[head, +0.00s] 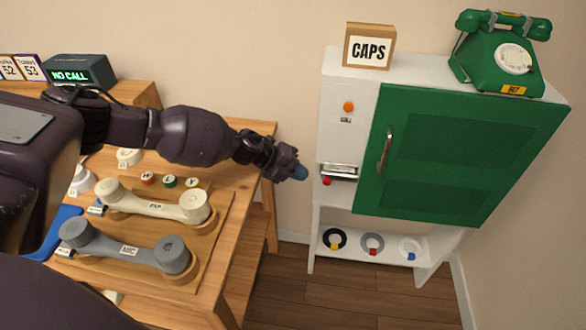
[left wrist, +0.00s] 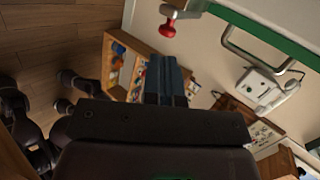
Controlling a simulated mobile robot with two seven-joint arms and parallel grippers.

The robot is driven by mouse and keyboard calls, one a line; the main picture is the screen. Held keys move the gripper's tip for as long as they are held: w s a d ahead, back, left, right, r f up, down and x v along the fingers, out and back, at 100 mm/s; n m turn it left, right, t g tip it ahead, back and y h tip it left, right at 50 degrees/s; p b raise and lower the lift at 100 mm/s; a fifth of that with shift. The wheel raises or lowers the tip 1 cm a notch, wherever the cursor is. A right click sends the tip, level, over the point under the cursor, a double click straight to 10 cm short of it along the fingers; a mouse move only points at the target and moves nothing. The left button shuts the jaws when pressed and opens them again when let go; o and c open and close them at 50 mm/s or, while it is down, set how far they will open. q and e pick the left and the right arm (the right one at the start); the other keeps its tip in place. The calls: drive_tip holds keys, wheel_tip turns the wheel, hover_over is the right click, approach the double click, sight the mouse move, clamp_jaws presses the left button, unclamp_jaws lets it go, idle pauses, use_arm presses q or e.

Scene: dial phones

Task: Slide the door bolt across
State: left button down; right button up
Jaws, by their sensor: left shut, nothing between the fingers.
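The silver door bolt (head: 340,171) sits low on the white cabinet's front, just left of the green door (head: 450,150). Its red knob (head: 326,181) hangs at the bolt's left end; the red knob (left wrist: 168,28) also shows at the top of the left wrist view, beyond the fingertips. The door looks closed, with a vertical silver handle (head: 386,148). My left gripper (head: 300,172) is shut and empty, its blue fingertips a little left of the knob and apart from it in the head view. The blue fingers (left wrist: 166,80) are together in the left wrist view. I cannot make out my right gripper.
A wooden table (head: 225,215) on the left carries cream and grey handsets. A CAPS sign (head: 369,47) and a green dial phone (head: 498,55) stand on the cabinet. Rings lie on the low shelf (head: 390,258). A floor gap separates table and cabinet.

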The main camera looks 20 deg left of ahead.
sight(331, 180)
use_arm(q)
drive_tip(key=b+x, duration=0.1)
drive_tip(key=x, duration=0.4)
drive_tip(key=shift+d, duration=0.1)
drive_tip(key=d, duration=0.2)
drive_tip(key=w+d+p, duration=0.1)
drive_tip(key=d, duration=0.1)
drive_tip(key=shift+w+r+p, duration=0.1)
drive_tip(key=shift+r+p, duration=0.1)
drive_tip(key=shift+p, duration=0.1)
drive_tip(key=shift+d+f, duration=0.2)
drive_tip(key=shift+d, duration=0.2)
